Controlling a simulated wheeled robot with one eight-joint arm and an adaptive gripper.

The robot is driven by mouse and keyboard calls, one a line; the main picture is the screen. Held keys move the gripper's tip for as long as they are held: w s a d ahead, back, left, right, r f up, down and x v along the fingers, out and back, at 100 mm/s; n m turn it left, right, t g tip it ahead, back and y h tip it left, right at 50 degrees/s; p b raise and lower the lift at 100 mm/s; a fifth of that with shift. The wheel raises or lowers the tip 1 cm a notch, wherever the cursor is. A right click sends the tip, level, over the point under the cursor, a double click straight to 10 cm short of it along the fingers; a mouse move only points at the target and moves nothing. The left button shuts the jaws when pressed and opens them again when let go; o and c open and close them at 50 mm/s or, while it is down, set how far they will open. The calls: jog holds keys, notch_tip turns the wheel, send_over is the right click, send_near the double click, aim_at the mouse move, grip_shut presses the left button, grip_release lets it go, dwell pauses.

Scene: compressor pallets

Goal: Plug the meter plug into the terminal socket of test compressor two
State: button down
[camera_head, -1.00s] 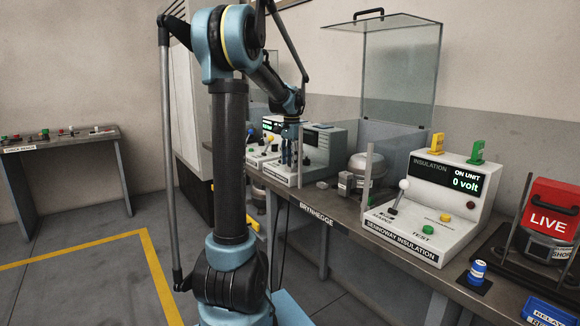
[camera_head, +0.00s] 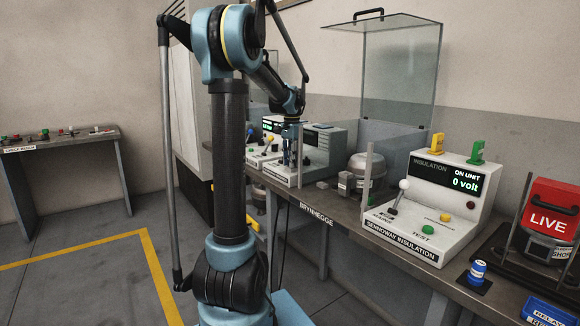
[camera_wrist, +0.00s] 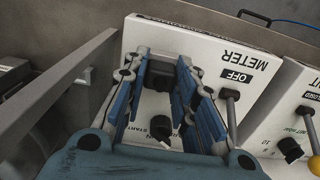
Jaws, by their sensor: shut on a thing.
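My gripper (camera_head: 291,158) is over a white unit on the bench. In the wrist view its two blue fingers (camera_wrist: 163,88) are shut on a dark block, likely the meter plug (camera_wrist: 160,77), at the face of the white meter unit (camera_wrist: 205,50). The fingers hide much of the plug, and I cannot tell whether it touches the unit. The unit reads METER and OFF. A silver domed compressor (camera_head: 362,163) with a grey box at its front stands on the bench to the right in the head view. I cannot read which compressor it is, or make out its socket.
The insulation tester (camera_head: 425,215) reads 0 volt, right of the compressor. A red LIVE cover (camera_head: 550,205) is at far right. A clear guard (camera_head: 395,70) stands raised behind the compressor. A grey post (camera_head: 367,173) rises beside it. A lever (camera_wrist: 231,112) stands near the fingers.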

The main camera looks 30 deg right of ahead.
jog(key=shift+r, duration=0.15)
jog(key=shift+r, duration=2.85)
